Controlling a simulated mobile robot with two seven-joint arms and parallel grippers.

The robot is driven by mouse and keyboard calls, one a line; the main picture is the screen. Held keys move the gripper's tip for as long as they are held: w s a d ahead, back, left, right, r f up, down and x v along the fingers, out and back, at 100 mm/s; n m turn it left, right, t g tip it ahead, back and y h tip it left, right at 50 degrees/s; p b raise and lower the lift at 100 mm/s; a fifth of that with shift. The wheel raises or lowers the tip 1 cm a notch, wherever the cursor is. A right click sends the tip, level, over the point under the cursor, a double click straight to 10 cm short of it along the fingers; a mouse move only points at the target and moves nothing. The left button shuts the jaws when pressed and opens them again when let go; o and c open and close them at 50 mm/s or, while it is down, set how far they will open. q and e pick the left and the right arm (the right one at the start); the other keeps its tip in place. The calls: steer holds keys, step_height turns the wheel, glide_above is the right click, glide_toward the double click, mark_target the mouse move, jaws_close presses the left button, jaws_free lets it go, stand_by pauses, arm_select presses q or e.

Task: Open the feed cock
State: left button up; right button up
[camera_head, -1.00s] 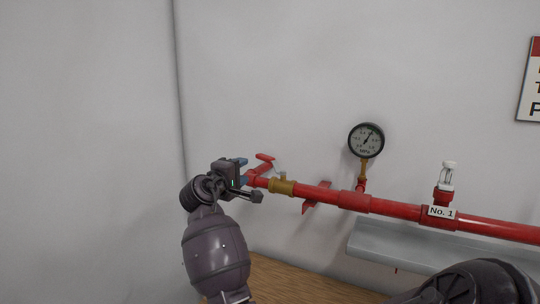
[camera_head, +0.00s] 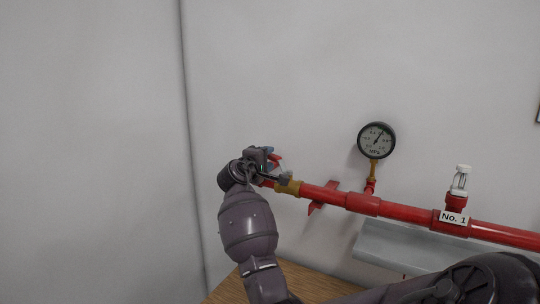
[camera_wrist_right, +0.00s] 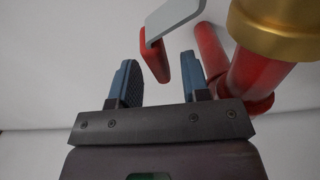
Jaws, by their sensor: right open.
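The feed cock is a brass valve body (camera_head: 288,187) near the left end of the red pipe, with a lever above it. In the right wrist view the lever has a flat pale grey arm (camera_wrist_right: 174,17) and a red grip (camera_wrist_right: 156,60). My right gripper (camera_head: 270,155) is at the lever and partly hides it in the head view. In the wrist view the right gripper (camera_wrist_right: 160,76) is open, with the red grip's end between or just beyond its blue fingertips. I cannot tell whether they touch. My left gripper is not in view.
The red pipe (camera_head: 405,211) runs right along the wall, with a pressure gauge (camera_head: 376,141) and a sprinkler head (camera_head: 461,181) labelled No. 1. A grey trough (camera_head: 390,246) lies below it. A wooden surface (camera_head: 312,285) is at the bottom. The wall at left is clear.

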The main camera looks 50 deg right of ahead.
steer(key=shift+x, duration=1.1)
steer(key=shift+c, duration=0.4)
jaws_close()
